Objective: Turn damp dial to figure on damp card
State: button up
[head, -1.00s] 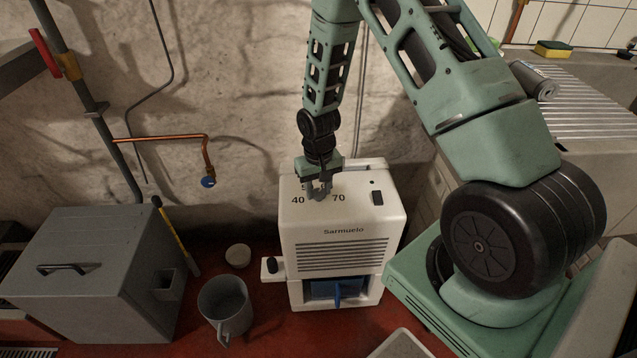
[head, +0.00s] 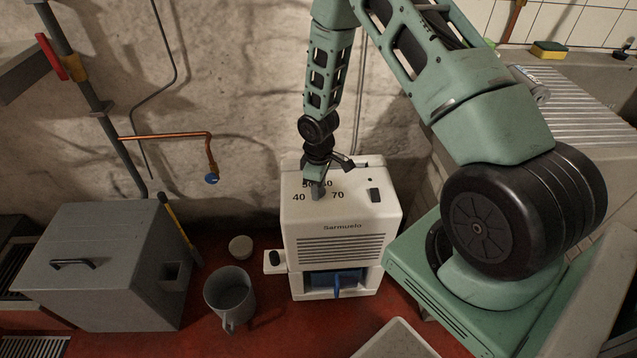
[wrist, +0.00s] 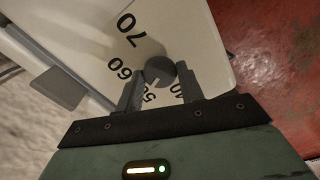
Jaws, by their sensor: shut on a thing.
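The damp dial (wrist: 158,69) is a round grey knob on the white top of the Sarmuelo machine (head: 342,247). Printed figures 40, 50, 60 and 70 curve around it. In the wrist view its pale pointer line lies toward the 50. My gripper (wrist: 160,73) is shut on the dial, one finger on each side; a finger partly covers the 50 and 40. In the head view my gripper (head: 318,188) reaches down onto the machine's top and mostly hides the dial. I see no damp card in either view.
A grey box with a handle (head: 110,265) and a yellow-handled tool (head: 178,226) are farther left. A sponge (head: 549,50) lies at the back right.

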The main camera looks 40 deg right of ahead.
jog(key=shift+n, duration=0.6)
jog(key=o, duration=1)
notch_tip(320, 180, up, 18)
jog(key=p, duration=0.2)
jog(key=shift+f+p, duration=0.25)
jog(key=shift+p, duration=0.15)
